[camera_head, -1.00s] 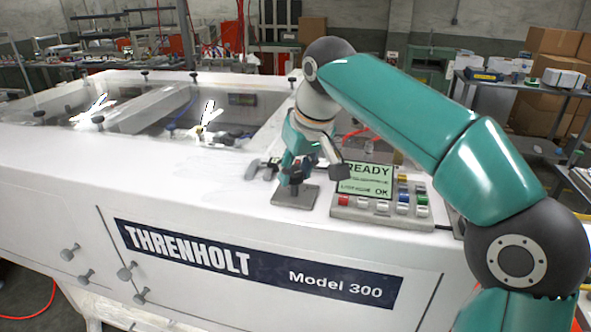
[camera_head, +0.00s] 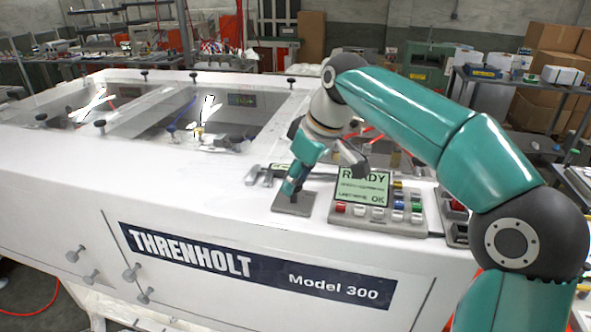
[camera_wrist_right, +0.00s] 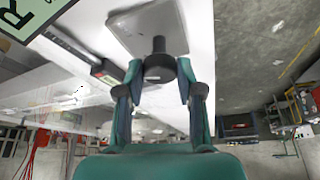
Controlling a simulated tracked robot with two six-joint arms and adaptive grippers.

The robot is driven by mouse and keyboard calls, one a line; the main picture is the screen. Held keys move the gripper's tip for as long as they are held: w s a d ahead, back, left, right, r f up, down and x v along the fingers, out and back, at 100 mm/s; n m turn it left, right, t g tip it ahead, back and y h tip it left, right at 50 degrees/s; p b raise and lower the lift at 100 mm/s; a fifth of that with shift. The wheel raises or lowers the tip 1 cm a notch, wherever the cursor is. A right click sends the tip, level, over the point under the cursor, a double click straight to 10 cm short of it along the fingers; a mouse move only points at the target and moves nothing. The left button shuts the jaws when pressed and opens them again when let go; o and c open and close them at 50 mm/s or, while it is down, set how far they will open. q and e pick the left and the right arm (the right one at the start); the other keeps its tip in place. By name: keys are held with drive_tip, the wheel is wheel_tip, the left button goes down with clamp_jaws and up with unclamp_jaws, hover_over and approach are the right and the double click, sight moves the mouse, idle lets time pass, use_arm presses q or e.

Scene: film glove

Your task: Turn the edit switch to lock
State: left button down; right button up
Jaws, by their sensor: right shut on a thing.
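The edit switch appears as a dark round knob (camera_wrist_right: 159,67) on a short stem, rising from a grey plate (camera_wrist_right: 128,30) in the right wrist view. In the head view the plate (camera_head: 300,209) lies on the white machine top, left of the control panel, and the knob is mostly hidden by my gripper. My right gripper (camera_head: 291,188) reaches down to the plate from the upper right. In the wrist view its two fingers (camera_wrist_right: 160,75) are closed against opposite sides of the knob. I cannot read any lock marking. My left gripper is not in view.
The control panel (camera_head: 347,221) has a green READY screen and several coloured buttons, close right of the plate. A grey handle-like part (camera_head: 259,176) lies close behind-left. Another small box (camera_head: 455,230) stands right of the panel. The white top is clear to the left.

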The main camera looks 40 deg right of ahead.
drive_tip(key=n+p, duration=0.1)
drive_tip(key=n+y+p, duration=0.1)
drive_tip(key=shift+d+r+n, duration=0.1)
drive_tip(key=shift+r+n, duration=0.15)
drive_tip(key=shift+n, duration=0.15)
drive_tip(key=n, duration=0.1)
drive_tip(key=n+g+y+p, duration=0.1)
drive_tip(key=shift+w+d+f+n, duration=0.1)
drive_tip(key=shift+w+n, duration=0.05)
drive_tip(key=shift+n, duration=0.25)
drive_tip(key=n+g, duration=0.1)
drive_tip(key=n, duration=0.2)
drive_tip(key=shift+w+f+n+p, duration=0.1)
drive_tip(key=shift+n+p, duration=0.2)
drive_tip(key=shift+n+g+y, duration=0.4)
drive_tip(key=shift+n+g, duration=0.4)
drive_tip(key=shift+n, duration=0.9)
drive_tip(key=o, duration=1.1)
drive_tip(key=shift+o, duration=0.2)
